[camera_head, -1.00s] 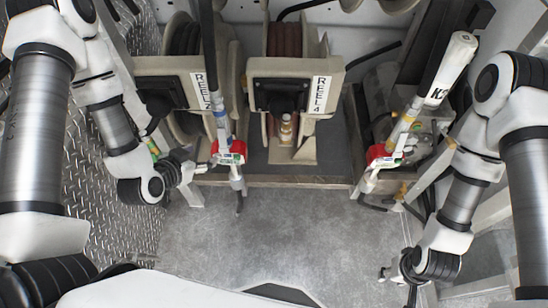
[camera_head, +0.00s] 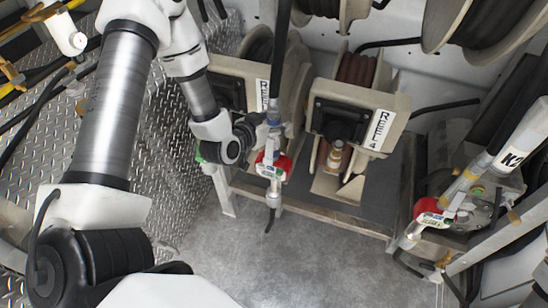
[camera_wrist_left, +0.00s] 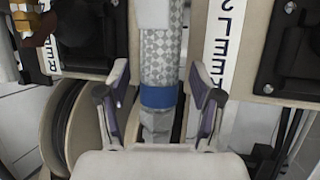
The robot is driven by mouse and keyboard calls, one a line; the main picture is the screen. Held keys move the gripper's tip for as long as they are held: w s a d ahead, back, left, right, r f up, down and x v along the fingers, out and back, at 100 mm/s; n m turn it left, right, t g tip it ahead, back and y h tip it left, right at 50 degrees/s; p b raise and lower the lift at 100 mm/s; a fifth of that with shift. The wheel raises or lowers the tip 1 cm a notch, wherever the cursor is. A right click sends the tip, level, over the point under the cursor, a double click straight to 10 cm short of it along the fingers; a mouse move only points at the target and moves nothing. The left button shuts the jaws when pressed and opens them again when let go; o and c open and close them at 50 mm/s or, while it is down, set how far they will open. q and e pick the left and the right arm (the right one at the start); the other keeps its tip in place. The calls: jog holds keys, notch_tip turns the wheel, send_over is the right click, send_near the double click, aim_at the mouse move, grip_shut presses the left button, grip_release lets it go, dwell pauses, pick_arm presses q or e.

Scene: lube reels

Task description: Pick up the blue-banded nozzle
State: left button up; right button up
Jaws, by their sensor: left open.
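The blue-banded nozzle (camera_head: 272,165) hangs upright in front of the left reel, with a red and white handle part below its blue band. In the left wrist view the blue band (camera_wrist_left: 158,96) circles a grey patterned shaft. My left gripper (camera_head: 266,126) is at the shaft beside the band, above the red part. In the left wrist view its two open fingers (camera_wrist_left: 160,92) stand on either side of the shaft, with gaps visible. My right gripper is not in view.
The reel labelled REEL 4 (camera_head: 358,118) stands just right of the nozzle. A second nozzle with a red part and yellow band (camera_head: 433,212) hangs at the right under a white K2 tube (camera_head: 520,140). The grey floor (camera_head: 310,260) in front is clear.

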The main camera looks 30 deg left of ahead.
pick_arm(q)
jog(key=shift+a, duration=0.1)
grip_shut()
jog(key=shift+r, duration=0.1)
jog(key=shift+r, duration=0.1)
